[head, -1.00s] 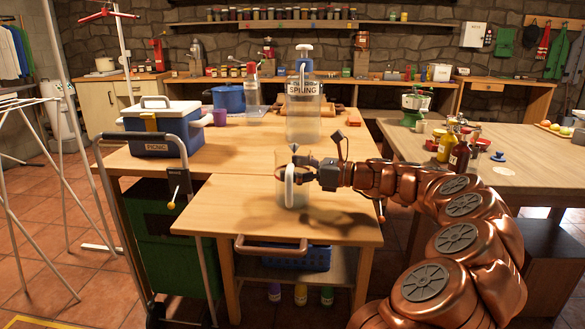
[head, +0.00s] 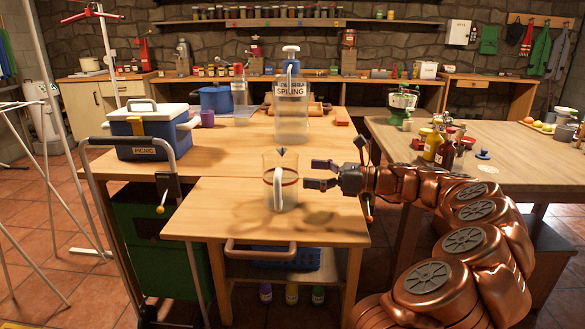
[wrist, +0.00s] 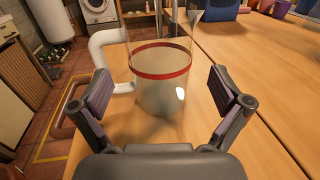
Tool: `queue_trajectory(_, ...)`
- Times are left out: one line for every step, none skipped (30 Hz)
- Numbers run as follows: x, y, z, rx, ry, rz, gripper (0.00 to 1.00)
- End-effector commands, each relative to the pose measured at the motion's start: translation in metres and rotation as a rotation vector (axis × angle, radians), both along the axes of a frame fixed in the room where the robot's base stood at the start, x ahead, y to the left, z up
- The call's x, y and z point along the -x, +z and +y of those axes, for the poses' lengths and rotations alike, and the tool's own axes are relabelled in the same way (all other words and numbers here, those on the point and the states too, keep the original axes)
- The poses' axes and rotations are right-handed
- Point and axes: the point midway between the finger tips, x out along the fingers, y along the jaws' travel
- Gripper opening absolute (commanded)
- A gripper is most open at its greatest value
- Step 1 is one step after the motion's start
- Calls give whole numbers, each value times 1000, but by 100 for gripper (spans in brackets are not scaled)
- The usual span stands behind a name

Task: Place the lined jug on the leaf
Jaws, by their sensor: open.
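The lined jug (head: 268,192) is clear, with a red line around it and a white handle. It stands upright on the leaf (head: 215,212), the wooden front section of the table. My gripper (head: 312,174) is open and empty, just right of the jug in the head view, with a small gap between fingertips and jug. In the wrist view the jug (wrist: 160,95) stands ahead between the spread fingers, its handle to the left.
A large dispenser labelled SPLING (head: 291,115) stands behind the jug on the main tabletop. A blue picnic cooler (head: 148,140) is at the left. Bottles (head: 440,150) stand on the right table. The leaf around the jug is bare.

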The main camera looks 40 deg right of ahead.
Motion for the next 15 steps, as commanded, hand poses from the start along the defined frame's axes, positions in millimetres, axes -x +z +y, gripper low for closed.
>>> queue_trajectory(7,1,-7,0,-3,1,100)
queue_trajectory(10,1,-9,0,-3,2,100)
queue_trajectory(15,0,-13,0,-3,3,100)
queue_trajectory(17,0,-15,0,-3,3,100)
queue_trajectory(20,0,-17,0,-2,3,100)
queue_trajectory(23,0,-19,0,0,3,100)
queue_trajectory(25,0,-20,-1,1,2,100)
queue_trajectory(26,-1,-21,-1,2,2,100)
queue_trajectory(28,-1,-22,-2,2,3,100)
queue_trajectory(29,-1,-23,-2,3,3,100)
queue_trajectory(30,-1,-23,-1,3,2,100)
queue_trajectory(31,-1,-24,-1,3,2,100)
queue_trajectory(31,-1,-24,-1,3,2,100)
queue_trajectory(31,-1,-24,-1,3,2,100)
queue_trajectory(31,-1,-24,-1,3,2,100)
